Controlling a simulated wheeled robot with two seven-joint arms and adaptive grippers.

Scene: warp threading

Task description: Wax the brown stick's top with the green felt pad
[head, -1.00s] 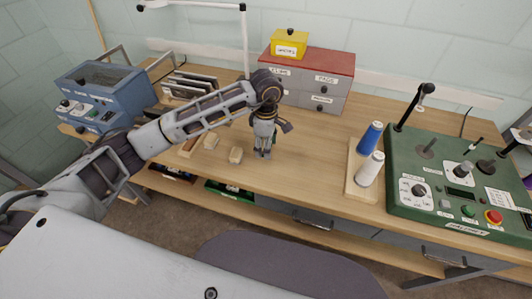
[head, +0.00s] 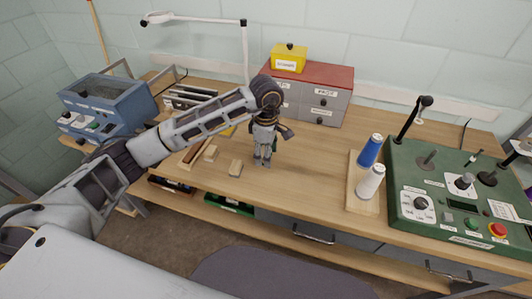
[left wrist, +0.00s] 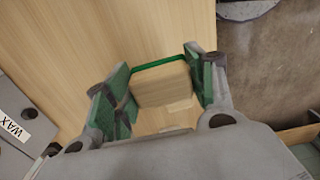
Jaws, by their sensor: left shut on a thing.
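In the head view my left gripper (head: 264,158) points down over the middle of the table. In the left wrist view the gripper (left wrist: 160,90) is shut on a pale wooden block (left wrist: 162,84) with a green felt edge (left wrist: 157,63), the green felt pad. Bare tabletop shows beyond it. In the head view a narrow brown piece (head: 183,160) lies left of the gripper, partly behind my left arm; I cannot tell whether it is the brown stick. My right gripper is not in view.
Blue (head: 370,150) and white (head: 371,182) spools stand on a board at right, beside a green control panel (head: 440,170). Tabletop between gripper and spools is clear.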

